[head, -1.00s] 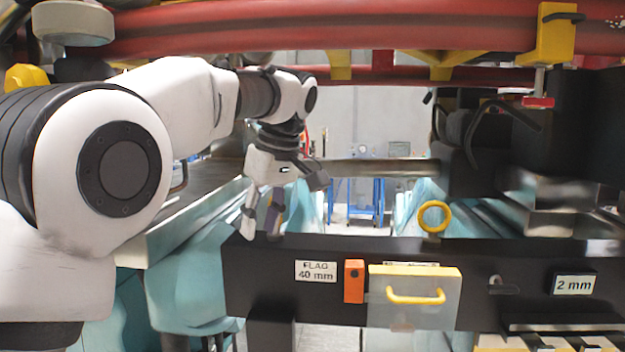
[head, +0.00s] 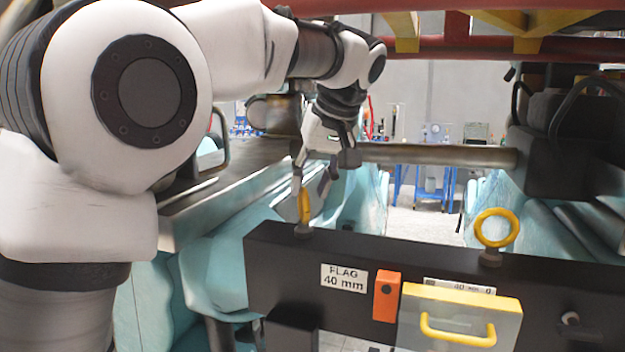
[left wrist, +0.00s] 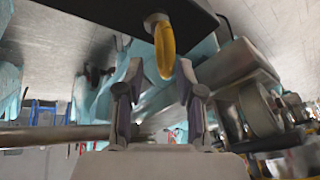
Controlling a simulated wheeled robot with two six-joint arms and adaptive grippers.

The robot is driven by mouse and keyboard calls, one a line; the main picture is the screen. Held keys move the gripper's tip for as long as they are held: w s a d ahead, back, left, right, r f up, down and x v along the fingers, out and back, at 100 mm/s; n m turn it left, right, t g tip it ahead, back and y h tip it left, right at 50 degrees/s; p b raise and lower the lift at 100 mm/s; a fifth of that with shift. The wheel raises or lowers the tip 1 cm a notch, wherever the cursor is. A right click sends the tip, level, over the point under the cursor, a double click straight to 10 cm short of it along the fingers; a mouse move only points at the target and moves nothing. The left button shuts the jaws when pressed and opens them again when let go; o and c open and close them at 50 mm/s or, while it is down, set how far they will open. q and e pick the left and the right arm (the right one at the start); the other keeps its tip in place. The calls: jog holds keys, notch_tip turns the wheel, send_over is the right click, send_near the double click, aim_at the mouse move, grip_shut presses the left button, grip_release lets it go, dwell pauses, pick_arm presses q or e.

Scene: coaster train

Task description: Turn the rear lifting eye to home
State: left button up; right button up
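Two yellow lifting eyes stand on top of a black beam (head: 270,262). The left eye (head: 304,205) shows nearly edge-on, as a narrow upright shape. The right eye (head: 497,228) shows as an open ring. I cannot tell from labels which is the rear one. My left gripper (head: 314,178) points down just above the left eye, its fingers apart. In the left wrist view the left eye (left wrist: 165,48) lies between the open fingertips (left wrist: 158,70), with no clear contact. My right gripper is not in view.
The beam's front carries a "FLAG 40 mm" label (head: 344,278), an orange block (head: 387,296) and a yellow-edged box with a yellow handle (head: 458,330). Red pipes (head: 490,47) cross overhead. A horizontal metal bar (head: 440,155) runs behind the gripper.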

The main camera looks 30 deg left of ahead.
pick_arm(q)
jog(key=shift+s+a, duration=0.1)
jog(key=shift+s+r, duration=0.25)
jog(key=shift+s, duration=0.25)
grip_shut()
jog(key=shift+w, duration=0.2)
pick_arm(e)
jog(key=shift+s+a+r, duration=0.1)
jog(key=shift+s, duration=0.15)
pick_arm(q)
jog(key=shift+s+m, duration=0.1)
jog(key=shift+m, duration=0.2)
